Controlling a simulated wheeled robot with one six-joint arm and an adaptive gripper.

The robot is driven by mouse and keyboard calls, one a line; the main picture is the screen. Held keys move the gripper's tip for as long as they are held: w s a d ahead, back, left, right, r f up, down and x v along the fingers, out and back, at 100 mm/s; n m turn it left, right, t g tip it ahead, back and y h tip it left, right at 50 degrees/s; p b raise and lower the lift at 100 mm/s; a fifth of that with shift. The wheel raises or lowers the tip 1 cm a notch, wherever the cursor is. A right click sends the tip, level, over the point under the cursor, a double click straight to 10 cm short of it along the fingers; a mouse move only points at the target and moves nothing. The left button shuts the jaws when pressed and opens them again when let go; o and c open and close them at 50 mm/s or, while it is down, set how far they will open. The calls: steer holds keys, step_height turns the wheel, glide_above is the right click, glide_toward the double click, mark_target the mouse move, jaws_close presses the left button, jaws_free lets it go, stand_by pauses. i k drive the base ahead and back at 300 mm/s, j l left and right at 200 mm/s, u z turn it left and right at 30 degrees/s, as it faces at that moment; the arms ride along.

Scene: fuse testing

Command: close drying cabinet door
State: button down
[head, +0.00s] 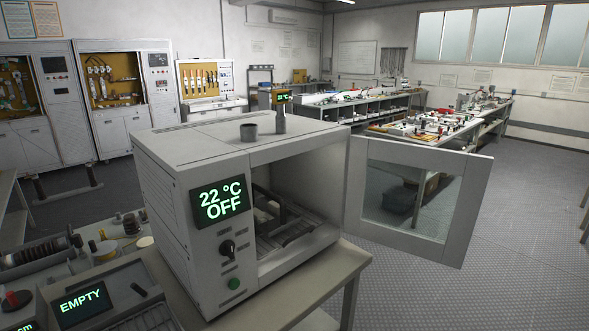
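The drying cabinet (170,200) is a light grey box on a bench in the foreground. Its display (220,202) reads "22 °C OFF" in green. The cabinet door (468,210) is a grey frame with a window. It stands wide open, swung out to the right from the right edge of the opening. Inside the cabinet, dark bar-like shapes lie on a wire rack (265,243); I cannot tell what they are. My gripper is not in view.
A unit reading "EMPTY" (82,302) is at lower left. Loaded benches (478,135) stand behind the door. The floor (520,240) at right is clear.

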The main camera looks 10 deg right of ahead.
mark_target(476, 171)
steer(key=z, duration=0.85)
steer(key=i+l+z, duration=0.1)
steer(key=i+z, duration=0.25)
steer(key=i, duration=0.25)
steer(key=i+z, duration=0.3)
steer(key=i, duration=0.3)
steer(key=i+u, duration=0.1)
steer(key=i, duration=0.5)
steer(key=i+l+u, duration=0.15)
steer(key=i, duration=0.45)
steer(key=i+l+u, duration=0.1)
steer(key=i, duration=0.5)
steer(key=i+j+u, duration=0.3)
steer(key=i, duration=0.7)
steer(key=i+l+u, duration=0.2)
steer(key=i+u, duration=0.15)
steer(key=i, duration=0.7)
steer(key=i+u, duration=0.15)
steer(key=u, duration=0.3)
steer(key=i+l+u, duration=0.1)
steer(key=u, duration=0.35)
steer(key=i+l+u, duration=0.15)
steer(key=u, duration=3.15)
steer(key=k+l+z, duration=0.15)
steer(key=k+l, duration=0.1)
steer(key=k, duration=0.05)
